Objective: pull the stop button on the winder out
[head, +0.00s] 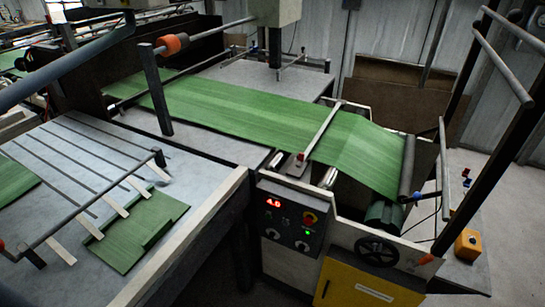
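The winder (345,235) stands right of centre, with a green woven web running down over it to a roller. On its front is a dark control panel (290,222). The stop button (310,218) is a red knob on a yellow surround at the panel's upper right. From this view I cannot tell whether it is pushed in or out. A lit red display (273,203) is at the panel's upper left, and small green and pale controls sit around and below. Neither of my grippers can be made out in the head view.
A slatted table (75,150) with green sacks (135,230) is at the left. An orange box (468,245) stands at the right.

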